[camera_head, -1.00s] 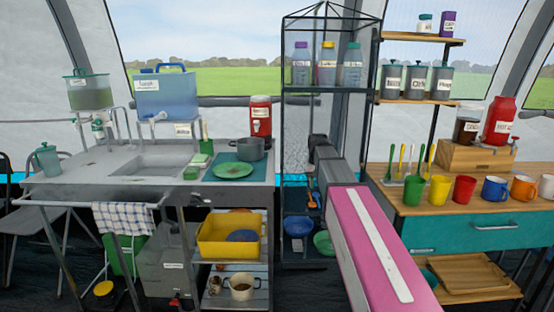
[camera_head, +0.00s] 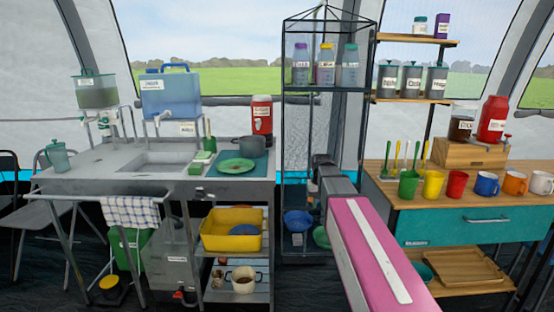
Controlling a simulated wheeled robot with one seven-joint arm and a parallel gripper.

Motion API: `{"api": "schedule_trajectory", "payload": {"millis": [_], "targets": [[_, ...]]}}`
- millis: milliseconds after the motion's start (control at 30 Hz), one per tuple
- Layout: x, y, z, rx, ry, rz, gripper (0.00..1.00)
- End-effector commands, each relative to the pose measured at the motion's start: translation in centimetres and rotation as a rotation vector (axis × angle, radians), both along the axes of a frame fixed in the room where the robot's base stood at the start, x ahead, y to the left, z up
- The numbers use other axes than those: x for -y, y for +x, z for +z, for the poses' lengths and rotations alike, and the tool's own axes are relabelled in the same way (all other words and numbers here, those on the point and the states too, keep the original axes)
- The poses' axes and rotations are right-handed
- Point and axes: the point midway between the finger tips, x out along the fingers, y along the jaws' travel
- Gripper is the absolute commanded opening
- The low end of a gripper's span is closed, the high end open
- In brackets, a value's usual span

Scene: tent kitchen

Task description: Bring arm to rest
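My arm reaches forward from the bottom right of the middle, with its pink link (camera_head: 368,250) nearest the camera. Its grey and dark end with my gripper (camera_head: 322,163) shows in front of the lower part of the black wire rack (camera_head: 283,140). The gripper is small and seen from behind, so its fingers cannot be made out. I see nothing clearly held in it. The arm hides part of the rack's lower shelf and part of a green bowl (camera_head: 321,237) there.
A sink counter (camera_head: 100,180) stands at left, with a pot (camera_head: 252,147) and green plate (camera_head: 236,165). A wooden counter (camera_head: 450,200) at right bears several mugs, with a teal drawer (camera_head: 485,224) below. Three bottles stand on the rack. Dark floor shows between the units.

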Motion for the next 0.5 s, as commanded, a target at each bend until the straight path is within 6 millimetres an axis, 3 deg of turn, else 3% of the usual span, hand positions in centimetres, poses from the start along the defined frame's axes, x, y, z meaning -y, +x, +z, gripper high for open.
{"api": "schedule_trajectory", "payload": {"millis": [267,500], "targets": [[0.7,-5.8,-7.0,-0.004,0.0,0.0,0.23],[1.4,-12.6,-13.6,-0.002,0.0,-0.001,0.23]]}}
